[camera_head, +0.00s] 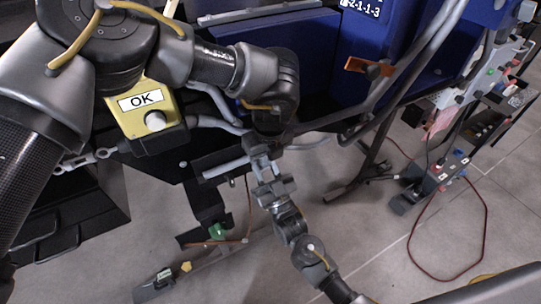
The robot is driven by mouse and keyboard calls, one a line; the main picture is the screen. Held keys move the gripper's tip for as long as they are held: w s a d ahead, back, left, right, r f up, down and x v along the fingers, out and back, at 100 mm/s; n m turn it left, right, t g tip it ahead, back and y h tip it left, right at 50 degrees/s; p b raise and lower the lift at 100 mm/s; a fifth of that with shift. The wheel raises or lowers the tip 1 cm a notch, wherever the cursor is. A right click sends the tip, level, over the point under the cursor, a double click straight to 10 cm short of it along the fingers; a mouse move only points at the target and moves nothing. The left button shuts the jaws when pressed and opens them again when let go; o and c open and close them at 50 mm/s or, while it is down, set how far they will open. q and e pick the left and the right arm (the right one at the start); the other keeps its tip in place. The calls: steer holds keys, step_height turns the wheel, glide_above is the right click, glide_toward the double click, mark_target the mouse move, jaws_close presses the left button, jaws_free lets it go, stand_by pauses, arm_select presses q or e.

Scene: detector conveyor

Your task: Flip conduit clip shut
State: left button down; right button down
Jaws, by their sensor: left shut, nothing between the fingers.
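My left arm reaches in from the upper left, and its gripper (260,152) points down below the dark wrist, shut and empty. A light grey tube (225,168) lies along a black bracket just left of the fingers. I cannot make out the conduit clip there or tell whether it is open. An orange tab (369,67) with a dark knob stands by the grey conduits (418,62) at the right, well away from the left gripper. My right arm comes from the lower right; its grey hand (274,188) meets the left fingers in the picture, and its jaw state is unclear.
A yellow box marked OK (146,114) with a grey button stands left of the wrist. Blue housings (310,62) fill the back. Cluttered equipment (450,165) and a red cable (487,218) are at the right. Tiled floor shows below.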

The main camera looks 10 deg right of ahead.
arm_select(q)
steer(key=shift+w+a+f, duration=0.1)
steer(key=shift+w+f, duration=0.15)
steer(key=shift+w, duration=0.15)
steer(key=shift+w+a+f, duration=0.15)
steer(key=shift+w+f, duration=0.1)
steer(key=shift+f, duration=0.05)
steer(key=shift+w, duration=0.1)
arm_select(e)
steer(key=c, duration=1.1)
jaws_free()
steer(key=v, duration=1.2)
steer(key=shift+f, duration=0.1)
